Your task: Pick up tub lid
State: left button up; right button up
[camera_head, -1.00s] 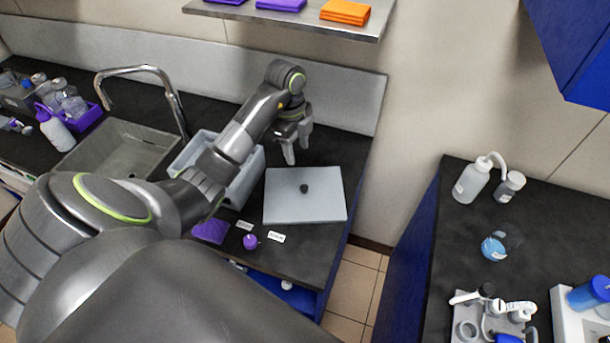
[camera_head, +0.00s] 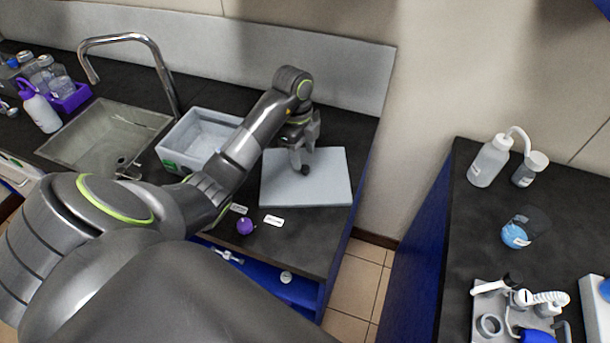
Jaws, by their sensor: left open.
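The tub lid (camera_head: 325,180) is a flat, light grey rectangle with a small dark knob (camera_head: 305,170) near its middle. It lies on the dark counter, to the right of the open tub (camera_head: 203,130). My left gripper (camera_head: 302,160) is open, pointing down over the knob. Its fingers overlap the knob's surroundings in the picture; I cannot tell whether they touch it. The gripper and wrist hide the lid's upper left part. My right gripper is not in view.
The sink (camera_head: 108,138) and its tap lie left of the tub. A purple round object (camera_head: 245,226) and small labels sit in front of the lid. A second counter (camera_head: 480,230) with bottles stands to the right, across a floor gap.

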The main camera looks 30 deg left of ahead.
aim_at(305, 167)
pick_arm(q)
jog(key=shift+w+a+f+b, duration=0.1)
jog(key=shift+w+f+b, duration=0.05)
jog(key=shift+f+b, duration=0.7)
jog(key=shift+w+a+f+b, duration=0.1)
jog(key=shift+w+f+b, duration=0.05)
jog(key=shift+f+b, duration=0.65)
jog(key=shift+f, duration=0.3)
jog(key=shift+d+f, duration=0.15)
jog(key=shift+f, duration=0.45)
grip_shut()
